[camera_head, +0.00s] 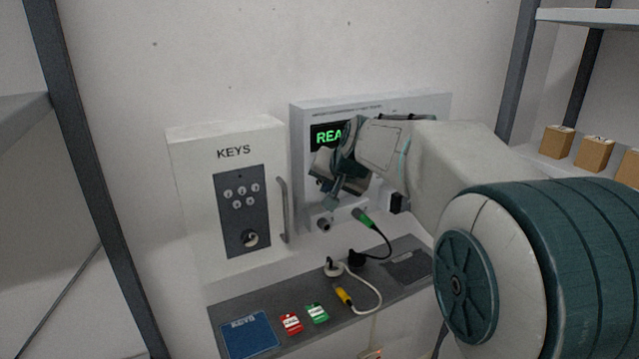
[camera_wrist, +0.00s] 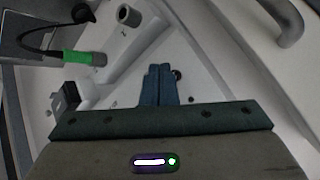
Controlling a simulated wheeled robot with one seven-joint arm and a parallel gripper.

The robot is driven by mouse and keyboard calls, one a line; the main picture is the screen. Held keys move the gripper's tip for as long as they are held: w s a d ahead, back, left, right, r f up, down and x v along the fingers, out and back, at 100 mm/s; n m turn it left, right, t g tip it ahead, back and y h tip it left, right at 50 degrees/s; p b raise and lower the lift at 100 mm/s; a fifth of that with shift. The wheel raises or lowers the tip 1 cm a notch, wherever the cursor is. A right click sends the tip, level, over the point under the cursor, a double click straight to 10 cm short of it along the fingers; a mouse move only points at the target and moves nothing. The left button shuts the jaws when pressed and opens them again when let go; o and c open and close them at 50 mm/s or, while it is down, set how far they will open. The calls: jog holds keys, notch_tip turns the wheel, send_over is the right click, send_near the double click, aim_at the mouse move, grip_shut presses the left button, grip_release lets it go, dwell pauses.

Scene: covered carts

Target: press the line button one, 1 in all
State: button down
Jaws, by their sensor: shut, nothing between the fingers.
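A white wall panel (camera_head: 300,165) carries a screen (camera_head: 325,134) with green letters starting "REA"; my arm covers the rest. My gripper (camera_head: 331,204) is in front of the panel's lower left part, below the screen. In the wrist view my gripper (camera_wrist: 160,68) is shut and empty, its two dark blue fingers together and pointing at the white panel. A small dark round spot (camera_wrist: 176,74) shows just right of the fingertips; I cannot tell whether it is line button one. No line button can be made out clearly, and I cannot tell whether the fingertips touch the panel.
A green plug (camera_head: 362,217) with a black cable and an empty grey socket (camera_head: 324,224) sit low on the panel. A KEYS cabinet (camera_head: 205,200) with a handle (camera_head: 283,209) stands to the left. Below, a grey shelf (camera_head: 270,305) holds cards and a yellow plug (camera_head: 344,296).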

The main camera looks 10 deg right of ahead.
jog(key=shift+w, duration=0.1)
dwell(0.6)
jog(key=shift+w+a, duration=0.15)
jog(key=shift+w, duration=0.15)
jog(key=shift+w+a, duration=0.1)
jog(key=shift+w, duration=0.2)
dwell(0.5)
dwell(0.4)
jog(key=shift+s+d+b, duration=0.25)
jog(key=shift+s+b, duration=0.05)
jog(key=shift+s, duration=0.4)
jog(key=shift+s+d+b, duration=0.25)
jog(key=shift+s+b, duration=0.2)
jog(key=shift+s, duration=0.35)
jog(key=shift+s+d+b, duration=0.3)
jog(key=shift+s+b, duration=0.15)
jog(key=shift+s, duration=0.35)
jog(key=shift+s+d+b, duration=0.25)
jog(key=shift+s+b, duration=0.2)
jog(key=shift+s, duration=0.35)
